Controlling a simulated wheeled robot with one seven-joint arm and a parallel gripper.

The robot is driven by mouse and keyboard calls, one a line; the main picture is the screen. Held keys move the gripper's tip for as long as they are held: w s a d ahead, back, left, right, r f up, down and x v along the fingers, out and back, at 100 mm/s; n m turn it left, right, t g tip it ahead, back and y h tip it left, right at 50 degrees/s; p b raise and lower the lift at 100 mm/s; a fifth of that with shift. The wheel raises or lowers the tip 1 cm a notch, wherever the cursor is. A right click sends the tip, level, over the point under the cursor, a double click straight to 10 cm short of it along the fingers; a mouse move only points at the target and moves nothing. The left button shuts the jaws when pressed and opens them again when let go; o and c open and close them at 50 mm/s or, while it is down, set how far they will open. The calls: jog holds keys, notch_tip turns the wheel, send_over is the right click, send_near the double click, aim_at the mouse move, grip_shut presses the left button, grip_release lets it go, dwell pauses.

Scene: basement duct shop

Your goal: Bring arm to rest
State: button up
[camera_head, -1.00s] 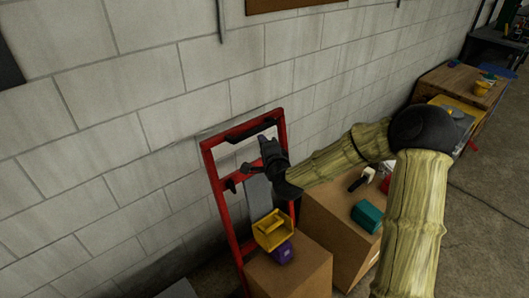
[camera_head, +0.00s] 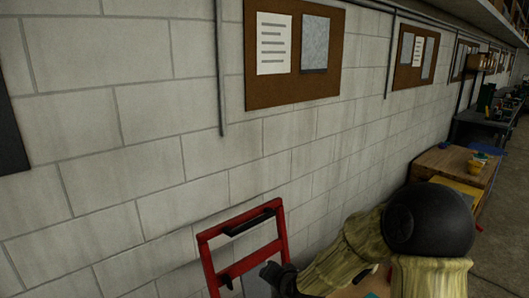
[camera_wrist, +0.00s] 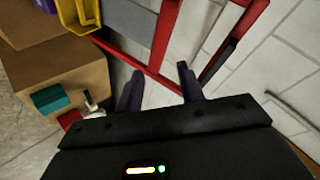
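My arm reaches in from the lower right in the head view, bent at a round black joint. My gripper (camera_head: 278,277) is at the bottom edge there, in front of a red hand truck frame (camera_head: 208,262), and is partly cut off. In the wrist view my gripper (camera_wrist: 160,88) shows two dark fingers standing apart with nothing between them. The red frame (camera_wrist: 163,35) and the pale wall lie beyond the fingertips; I cannot tell how far off.
In the wrist view a cardboard box (camera_wrist: 55,78) stands at left, with a yellow bin (camera_wrist: 80,14) and a teal block (camera_wrist: 50,99) nearby. In the head view a block wall (camera_head: 150,150) bears cork boards (camera_head: 292,85). A wooden bench (camera_head: 450,165) stands at right.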

jog(key=s+d+n+g+h, duration=0.2)
jog(key=s+d, duration=0.4)
jog(key=s, duration=0.4)
jog(key=s+d+r+n+g+h, duration=0.1)
jog(key=s+d+g, duration=0.4)
jog(key=s, duration=0.5)
jog(key=d+n+h, duration=0.1)
jog(key=d+n, duration=0.1)
jog(key=shift+s+n, duration=0.4)
